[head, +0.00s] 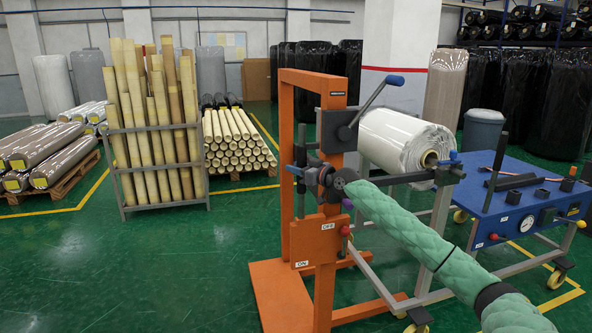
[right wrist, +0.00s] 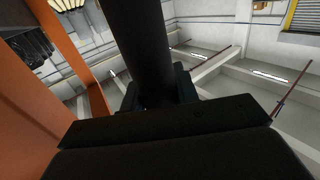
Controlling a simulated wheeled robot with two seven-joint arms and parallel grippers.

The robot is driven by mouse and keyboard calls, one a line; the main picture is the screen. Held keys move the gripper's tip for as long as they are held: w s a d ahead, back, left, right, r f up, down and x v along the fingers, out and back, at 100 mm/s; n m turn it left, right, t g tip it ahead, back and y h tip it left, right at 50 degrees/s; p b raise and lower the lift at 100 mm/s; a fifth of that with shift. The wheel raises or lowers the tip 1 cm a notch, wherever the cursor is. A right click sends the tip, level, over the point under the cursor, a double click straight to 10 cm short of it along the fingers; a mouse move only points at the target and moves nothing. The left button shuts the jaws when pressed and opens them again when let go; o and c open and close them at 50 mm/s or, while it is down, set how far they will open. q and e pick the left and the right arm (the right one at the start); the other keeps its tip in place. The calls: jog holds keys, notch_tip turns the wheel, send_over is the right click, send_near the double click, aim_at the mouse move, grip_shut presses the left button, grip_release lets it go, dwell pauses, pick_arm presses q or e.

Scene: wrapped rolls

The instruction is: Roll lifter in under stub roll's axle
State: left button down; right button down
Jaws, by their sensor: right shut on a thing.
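The lifter (head: 293,120) is an orange upright frame on an orange base, with a crank and a lower box marked ON and OFF. The stub roll (head: 398,140) is wrapped in white and lies behind and right of the lifter's mast, on a grey stand. My right gripper (head: 325,178) is at the mast, shut on a dark handle bar of the lifter. In the right wrist view this dark bar (right wrist: 148,50) rises from between the dark fingers. My left gripper is not in view.
A blue cart (head: 520,205) with a gauge and yellow-wheeled castors stands at the right. A grey rack of tan tubes (head: 160,130) and a pallet of cores (head: 238,140) stand at the back left. Green floor is open at the left front.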

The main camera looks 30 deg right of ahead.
jog(key=shift+d+r, duration=0.2)
jog(key=shift+d, duration=0.1)
jog(key=c, duration=1.2)
grip_release()
jog(key=shift+o, duration=0.7)
jog(key=shift+s+d+f, duration=0.1)
jog(key=shift+s+d, duration=0.05)
jog(key=shift+d, duration=0.05)
jog(key=shift+a, duration=0.1)
jog(key=shift+f, duration=0.1)
